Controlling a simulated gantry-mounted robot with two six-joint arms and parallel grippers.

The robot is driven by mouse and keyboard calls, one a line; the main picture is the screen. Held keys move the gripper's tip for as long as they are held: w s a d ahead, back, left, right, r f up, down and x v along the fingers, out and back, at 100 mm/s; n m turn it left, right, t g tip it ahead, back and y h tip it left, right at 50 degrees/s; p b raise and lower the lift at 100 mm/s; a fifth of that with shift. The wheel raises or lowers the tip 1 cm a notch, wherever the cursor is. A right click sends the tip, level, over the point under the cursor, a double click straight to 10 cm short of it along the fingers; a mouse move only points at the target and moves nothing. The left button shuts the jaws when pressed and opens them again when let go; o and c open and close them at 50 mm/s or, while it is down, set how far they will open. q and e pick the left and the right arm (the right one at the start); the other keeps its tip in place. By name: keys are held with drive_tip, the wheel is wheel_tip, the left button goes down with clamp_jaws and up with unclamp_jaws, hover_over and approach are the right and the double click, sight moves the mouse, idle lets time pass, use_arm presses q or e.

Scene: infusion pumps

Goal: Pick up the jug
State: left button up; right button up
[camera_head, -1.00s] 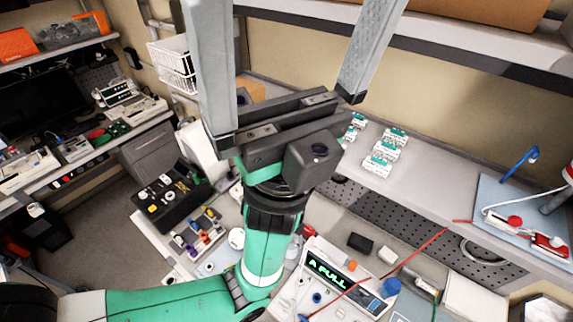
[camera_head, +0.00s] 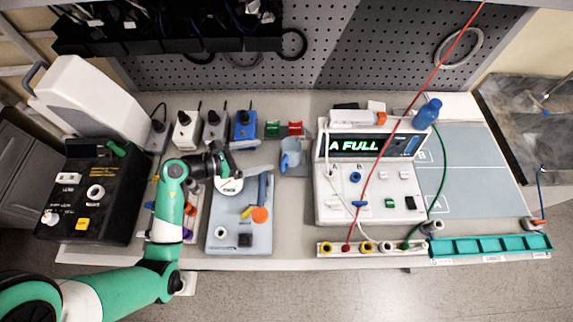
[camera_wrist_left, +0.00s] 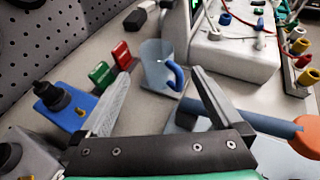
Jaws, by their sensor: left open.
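The jug (camera_head: 291,155) is a small light-blue, see-through vessel standing upright on the bench, left of the pump box. In the left wrist view the jug (camera_wrist_left: 157,58) shows beyond the fingertips, between them in the picture, with its darker blue handle facing my gripper. My left gripper (camera_head: 232,160) is to the left of the jug and apart from it. In the left wrist view its two grey fingers (camera_wrist_left: 160,76) are spread wide with nothing held. My right gripper is not in view.
The pump box (camera_head: 370,180) reading "A FULL" is right of the jug. Green and red blocks (camera_head: 284,128) stand behind it, and a blue box (camera_head: 244,125) is behind left. A grey-blue board (camera_head: 225,236) with a blue tool lies in front left.

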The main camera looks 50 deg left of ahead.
use_arm(q)
drive_tip(key=b, duration=0.1)
approach(300, 145)
drive_tip(key=b+x, duration=0.1)
drive_tip(key=x, duration=0.1)
drive_tip(key=b+x, duration=0.1)
drive_tip(key=x, duration=0.2)
drive_tip(key=shift+s+f, duration=0.1)
drive_tip(key=shift+f, duration=0.2)
drive_tip(key=shift+w, duration=0.25)
drive_tip(key=c, duration=1.3)
drive_tip(key=shift+s+d+r+p, duration=0.2)
drive_tip(key=shift+r+p, duration=0.1)
drive_tip(key=shift+r, duration=0.15)
drive_tip(key=shift+c, duration=0.2)
drive_tip(key=s+d+r+p, duration=0.6)
drive_tip(key=s+d+r, duration=0.1)
drive_tip(key=s+d, duration=0.2)
drive_tip(key=shift+d, duration=0.55)
